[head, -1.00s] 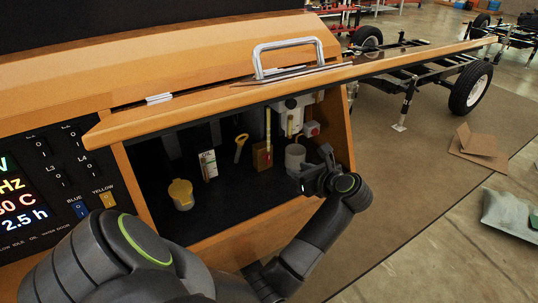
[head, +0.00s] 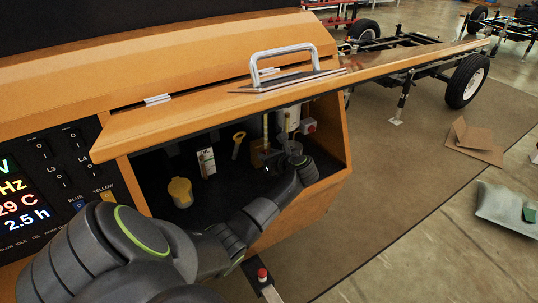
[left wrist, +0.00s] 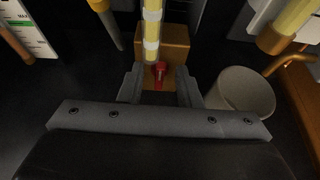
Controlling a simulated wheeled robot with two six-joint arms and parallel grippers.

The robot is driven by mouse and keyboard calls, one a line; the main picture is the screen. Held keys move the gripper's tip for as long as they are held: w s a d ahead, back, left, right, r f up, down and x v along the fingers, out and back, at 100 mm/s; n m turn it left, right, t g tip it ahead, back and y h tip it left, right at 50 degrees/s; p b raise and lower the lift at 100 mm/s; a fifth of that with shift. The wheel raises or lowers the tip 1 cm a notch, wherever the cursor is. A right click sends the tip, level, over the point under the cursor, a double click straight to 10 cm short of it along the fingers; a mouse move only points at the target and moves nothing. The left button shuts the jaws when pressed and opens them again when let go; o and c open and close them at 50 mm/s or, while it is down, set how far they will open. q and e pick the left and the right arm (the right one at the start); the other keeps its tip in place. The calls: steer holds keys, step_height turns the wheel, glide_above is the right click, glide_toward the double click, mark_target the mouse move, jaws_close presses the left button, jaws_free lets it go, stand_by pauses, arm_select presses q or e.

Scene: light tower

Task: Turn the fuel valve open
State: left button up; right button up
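The fuel valve shows in the left wrist view as a small red handle (left wrist: 160,72) in front of a brass-coloured block (left wrist: 176,40). A clear tube with yellowish content (left wrist: 152,30) rises at the block. The handle points roughly up and down in that picture. My left gripper (left wrist: 160,88) is open, one finger on each side of the handle; I cannot tell whether either touches it. In the head view my left gripper (head: 279,160) is inside the open compartment, and the handle is hidden behind it. My right gripper is not in view.
A pale cup (left wrist: 243,92) stands close to the right of my fingers. A yellow-capped container (head: 180,192), a white label (head: 206,162) and a yellow-handled part (head: 238,146) are further left. The raised orange lid (head: 200,122) overhangs the compartment.

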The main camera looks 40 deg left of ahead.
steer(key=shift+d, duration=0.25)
arm_select(q)
jaws_close()
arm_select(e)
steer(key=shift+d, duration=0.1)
